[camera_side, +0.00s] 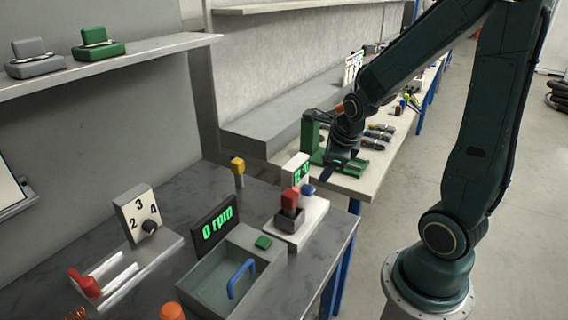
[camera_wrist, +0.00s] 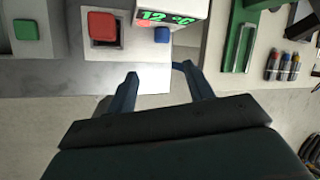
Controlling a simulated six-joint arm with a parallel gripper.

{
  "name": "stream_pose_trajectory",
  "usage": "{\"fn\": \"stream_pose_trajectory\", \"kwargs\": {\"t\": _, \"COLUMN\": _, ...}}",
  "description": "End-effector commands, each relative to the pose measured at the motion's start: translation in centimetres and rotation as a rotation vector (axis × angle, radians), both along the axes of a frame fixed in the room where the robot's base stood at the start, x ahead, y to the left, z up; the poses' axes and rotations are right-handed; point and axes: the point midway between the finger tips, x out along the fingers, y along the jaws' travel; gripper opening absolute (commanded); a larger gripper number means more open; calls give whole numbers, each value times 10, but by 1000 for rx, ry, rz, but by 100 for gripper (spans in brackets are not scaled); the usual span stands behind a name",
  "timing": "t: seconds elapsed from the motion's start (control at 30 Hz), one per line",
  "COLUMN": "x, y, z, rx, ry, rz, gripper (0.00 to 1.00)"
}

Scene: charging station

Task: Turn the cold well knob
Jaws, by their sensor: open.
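The cold well is a white unit (camera_side: 308,222) on the dark bench in the side view. It has a green digital display (camera_side: 301,172) that reads 12 °C in the wrist view (camera_wrist: 166,16). A small blue knob (camera_side: 308,190) sits below the display, and it also shows in the wrist view (camera_wrist: 162,35). A red block (camera_side: 290,200) stands in a grey square well beside the knob; its red top shows in the wrist view (camera_wrist: 103,27). My gripper (camera_wrist: 156,72) is open and empty, with its fingers apart. It is above and to the right of the unit in the side view, apart from the knob.
A grey open box with a blue handle (camera_side: 240,279) and a green button (camera_side: 264,242) stands left of the unit. A 0 rpm display (camera_side: 214,229) is behind it. A green stand (camera_side: 310,132) and several markers (camera_side: 377,135) are on the far bench.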

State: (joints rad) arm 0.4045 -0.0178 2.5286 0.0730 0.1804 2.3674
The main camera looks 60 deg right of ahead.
Motion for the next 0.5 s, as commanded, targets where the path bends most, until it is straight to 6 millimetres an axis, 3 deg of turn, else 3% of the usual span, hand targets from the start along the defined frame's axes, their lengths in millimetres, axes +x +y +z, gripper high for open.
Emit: {"fn": "stream_pose_trajectory", "kwargs": {"t": 0.5, "x": 5, "y": -11, "z": -3, "rx": -139, "ry": 146, "rz": 601, "gripper": 52}}
